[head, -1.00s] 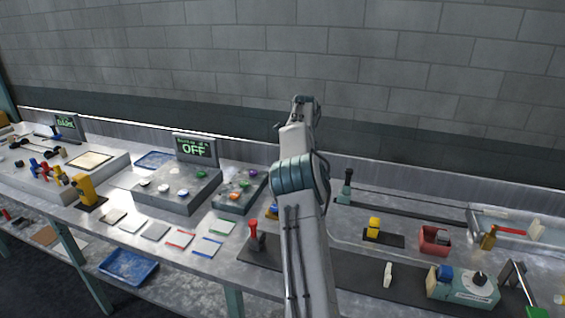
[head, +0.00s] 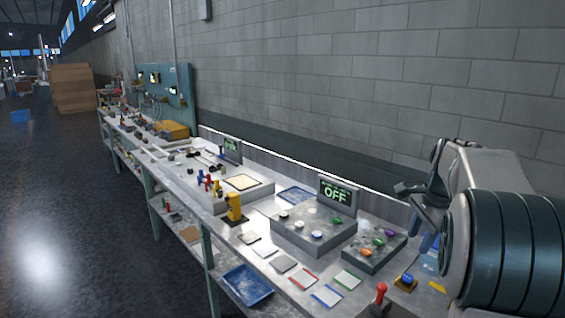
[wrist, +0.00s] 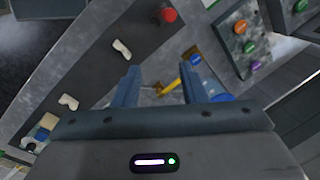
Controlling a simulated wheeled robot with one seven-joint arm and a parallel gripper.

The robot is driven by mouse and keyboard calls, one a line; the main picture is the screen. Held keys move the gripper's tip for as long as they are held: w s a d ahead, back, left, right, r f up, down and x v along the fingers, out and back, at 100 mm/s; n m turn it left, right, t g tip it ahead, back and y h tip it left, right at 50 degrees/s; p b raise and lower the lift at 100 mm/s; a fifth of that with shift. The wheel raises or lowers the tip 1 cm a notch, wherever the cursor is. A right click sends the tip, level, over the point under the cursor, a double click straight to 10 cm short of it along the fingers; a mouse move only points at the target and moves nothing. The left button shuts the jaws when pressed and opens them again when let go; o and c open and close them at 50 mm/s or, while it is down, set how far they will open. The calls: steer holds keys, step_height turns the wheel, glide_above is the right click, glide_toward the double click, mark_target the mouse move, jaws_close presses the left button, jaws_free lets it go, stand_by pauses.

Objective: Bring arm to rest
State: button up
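My gripper (head: 423,236) is at the right of the head view, in the air above the bench (head: 262,208), with its fingers pointing down. In the wrist view my gripper (wrist: 160,84) shows two blue fingers well apart, with nothing held between them. Past the fingertips lie the bench top, a yellow piece (wrist: 170,87) and a blue button (wrist: 196,59). My thick, ribbed arm link fills the right edge of the head view.
A control box with an OFF display (head: 336,194) and a box of coloured knobs (head: 372,252) stand below and left of my gripper. A red-topped piece (head: 380,297) stands near the front. A block wall runs behind. Open floor (head: 60,220) lies left.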

steer(key=s+a+f+n+t, duration=0.1)
steer(key=s+a+f+n, duration=0.2)
steer(key=s+a+n, duration=0.5)
steer(key=s+a+f+n, duration=0.3)
steer(key=s+a+n, duration=0.5)
steer(key=s, duration=0.9)
steer(key=shift+a+f+t+h, duration=0.3)
steer(key=shift+a+f+t, duration=0.1)
steer(key=shift+a, duration=0.1)
